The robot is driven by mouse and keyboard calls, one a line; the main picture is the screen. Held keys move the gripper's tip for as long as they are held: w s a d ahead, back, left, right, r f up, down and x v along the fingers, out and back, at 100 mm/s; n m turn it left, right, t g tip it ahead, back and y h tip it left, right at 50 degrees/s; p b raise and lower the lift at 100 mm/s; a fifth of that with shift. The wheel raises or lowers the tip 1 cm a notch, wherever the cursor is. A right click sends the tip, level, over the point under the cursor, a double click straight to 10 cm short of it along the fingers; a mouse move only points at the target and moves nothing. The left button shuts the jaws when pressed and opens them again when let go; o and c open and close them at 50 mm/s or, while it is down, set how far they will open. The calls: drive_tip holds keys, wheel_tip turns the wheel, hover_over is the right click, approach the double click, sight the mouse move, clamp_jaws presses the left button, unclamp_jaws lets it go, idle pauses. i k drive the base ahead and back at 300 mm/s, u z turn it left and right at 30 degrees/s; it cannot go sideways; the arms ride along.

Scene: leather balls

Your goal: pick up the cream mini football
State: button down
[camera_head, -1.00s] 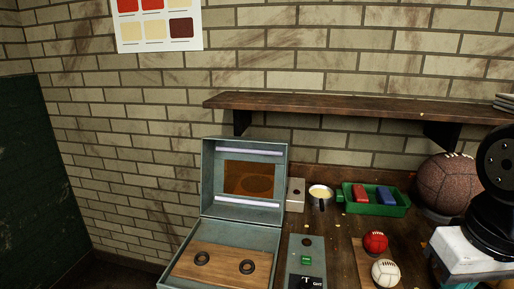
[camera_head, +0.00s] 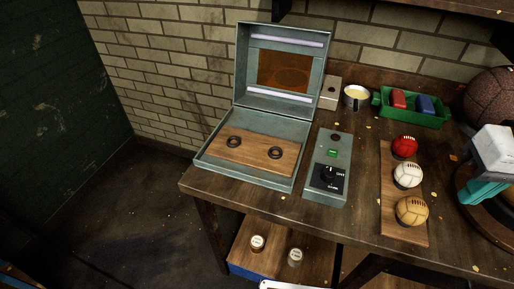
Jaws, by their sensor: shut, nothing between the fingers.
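The cream mini football (camera_head: 407,175) is a small off-white ball with dark lacing slots. It sits on a narrow wooden board (camera_head: 388,220) on the right part of the workbench, in the middle of a row of balls. A red mini football (camera_head: 405,147) is just behind it and a tan mini football (camera_head: 412,212) just in front, on the same board. The cream ball is in plain sight, with nothing covering it. I cannot make out my gripper in this view.
Left of the board are a grey control box (camera_head: 327,180) with a knob and an open grey case (camera_head: 213,178). A white block on a teal piece (camera_head: 490,195) and a large brown ball (camera_head: 490,95) bound the right.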

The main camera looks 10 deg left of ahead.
sight(407, 175)
drive_tip(key=k, duration=0.5)
drive_tip(key=u, duration=1.5)
drive_tip(key=k, duration=0.95)
drive_tip(key=z, duration=1.5)
drive_tip(key=i, duration=1)
